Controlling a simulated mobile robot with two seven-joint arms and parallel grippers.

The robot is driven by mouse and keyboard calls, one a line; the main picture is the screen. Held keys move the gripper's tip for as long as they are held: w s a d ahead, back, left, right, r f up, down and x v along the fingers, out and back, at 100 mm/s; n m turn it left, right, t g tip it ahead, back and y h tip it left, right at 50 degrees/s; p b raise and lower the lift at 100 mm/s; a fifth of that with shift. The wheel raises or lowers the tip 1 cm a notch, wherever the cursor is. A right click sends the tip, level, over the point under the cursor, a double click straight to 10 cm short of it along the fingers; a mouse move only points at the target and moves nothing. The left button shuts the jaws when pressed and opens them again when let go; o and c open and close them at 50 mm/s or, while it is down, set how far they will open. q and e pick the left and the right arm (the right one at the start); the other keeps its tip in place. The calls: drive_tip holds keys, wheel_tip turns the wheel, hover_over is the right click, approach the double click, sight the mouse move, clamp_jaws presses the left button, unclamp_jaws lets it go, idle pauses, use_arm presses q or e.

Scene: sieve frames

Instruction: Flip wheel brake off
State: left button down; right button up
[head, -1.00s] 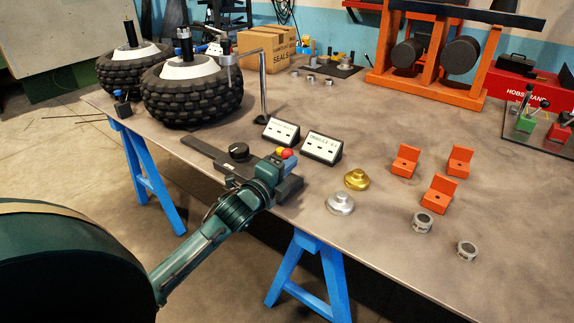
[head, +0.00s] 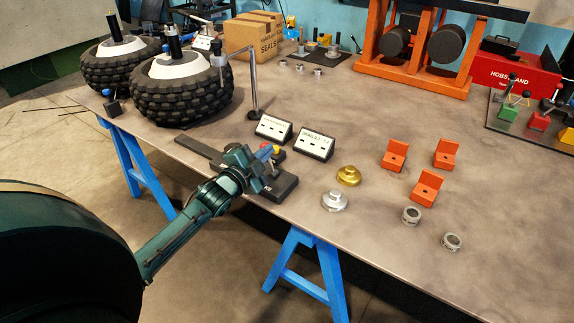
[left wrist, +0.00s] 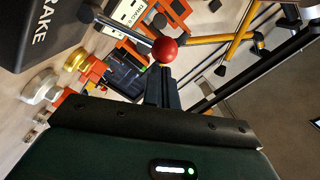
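A dark box marked "BRAKE" (left wrist: 42,32) fills the upper left of the left wrist view. My right gripper is not in view.
Two labelled socket boxes (head: 314,145) stand behind the brake. A gold knob (head: 348,175) and a silver knob (head: 334,201) are to its right, then several orange brackets (head: 428,187). Large tyres (head: 182,92) stand at the back left.

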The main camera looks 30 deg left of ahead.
use_arm(q)
drive_tip(key=shift+a+f, duration=0.1)
drive_tip(key=shift+a, duration=0.55)
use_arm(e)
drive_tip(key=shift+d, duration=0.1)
use_arm(q)
drive_tip(key=shift+a, duration=0.1)
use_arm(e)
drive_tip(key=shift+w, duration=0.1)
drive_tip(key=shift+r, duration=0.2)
